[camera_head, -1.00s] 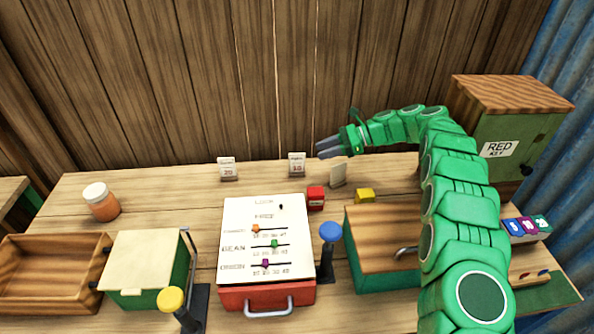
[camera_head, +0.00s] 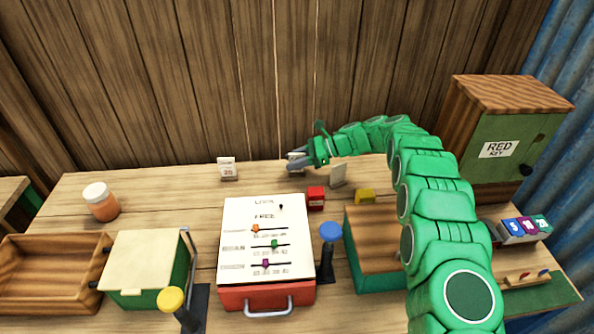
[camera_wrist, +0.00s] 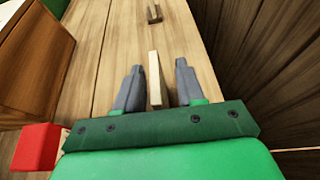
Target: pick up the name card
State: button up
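Several small cards stand upright in holders at the back of the table. The middle card shows edge-on in the wrist view (camera_wrist: 154,80), standing between the fingers of my gripper (camera_wrist: 158,68). The fingers are apart, with a clear gap on the right of the card and a narrower one on the left. In the head view my gripper (camera_head: 294,161) covers most of this card. Another card (camera_head: 227,167) stands to the left and shows farther off in the wrist view (camera_wrist: 154,13). A third card (camera_head: 338,175), blank on its visible side, stands to the right.
A red block (camera_head: 316,198) sits in front of the cards; it also shows in the wrist view (camera_wrist: 38,147). A yellow block (camera_head: 365,196) is to its right. The slider panel box (camera_head: 240,292) stands in front. The plank wall (camera_head: 240,80) rises close behind.

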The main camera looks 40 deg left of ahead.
jog(key=shift+s+a+f, duration=0.3)
jog(key=shift+s+a, duration=0.15)
grip_shut()
jog(key=shift+r, duration=0.1)
notch_tip(320, 180, up, 3)
jog(key=shift+d+r, duration=0.1)
jog(key=shift+r, duration=0.1)
jog(key=s+d+r, duration=0.8)
jog(key=d+r, duration=0.1)
jog(key=d, duration=0.1)
jog(key=shift+s+d+r, duration=0.25)
jog(key=shift+s+d, duration=0.1)
dwell(0.3)
jog(key=shift+d, duration=0.1)
